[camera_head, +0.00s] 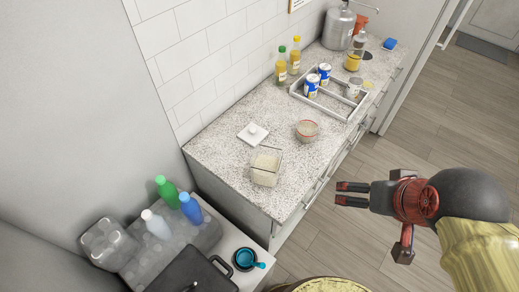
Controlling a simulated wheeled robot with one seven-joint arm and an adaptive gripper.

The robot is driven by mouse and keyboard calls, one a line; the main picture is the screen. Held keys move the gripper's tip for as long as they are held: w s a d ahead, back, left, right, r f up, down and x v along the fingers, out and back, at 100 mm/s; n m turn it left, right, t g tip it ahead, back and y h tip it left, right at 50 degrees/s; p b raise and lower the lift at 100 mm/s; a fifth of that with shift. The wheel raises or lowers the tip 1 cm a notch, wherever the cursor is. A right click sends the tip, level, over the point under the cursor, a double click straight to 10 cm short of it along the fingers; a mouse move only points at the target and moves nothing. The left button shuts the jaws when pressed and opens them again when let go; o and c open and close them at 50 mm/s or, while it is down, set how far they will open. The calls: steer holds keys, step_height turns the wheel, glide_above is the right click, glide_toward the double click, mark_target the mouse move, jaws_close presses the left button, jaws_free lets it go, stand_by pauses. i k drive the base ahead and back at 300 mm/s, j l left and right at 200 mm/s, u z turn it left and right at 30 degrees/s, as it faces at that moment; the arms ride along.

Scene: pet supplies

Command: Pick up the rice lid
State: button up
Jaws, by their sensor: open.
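The rice lid (246,138) is a white square lid with a round knob. It lies flat on the speckled counter (225,150), near the tiled wall. A clear square container (265,177) with pale, rice-like contents stands uncovered just in front of the lid. My gripper (340,194) is at the right, over the floor side of the counter. Its two fingers point left and stand apart, with nothing between them. It is well away from the lid and touches nothing.
A small bowl with a red rim (307,130) stands right of the lid. A tray (331,106) with several cans is farther back, near two bottles (288,62). Coloured bottles (190,207) and a dark case (185,272) are at lower left. Counter around the lid is mostly clear.

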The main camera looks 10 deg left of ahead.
mark_target(252, 134)
steer(key=i+l+u, duration=0.75)
steer(key=i+l, duration=0.1)
steer(key=l, duration=0.05)
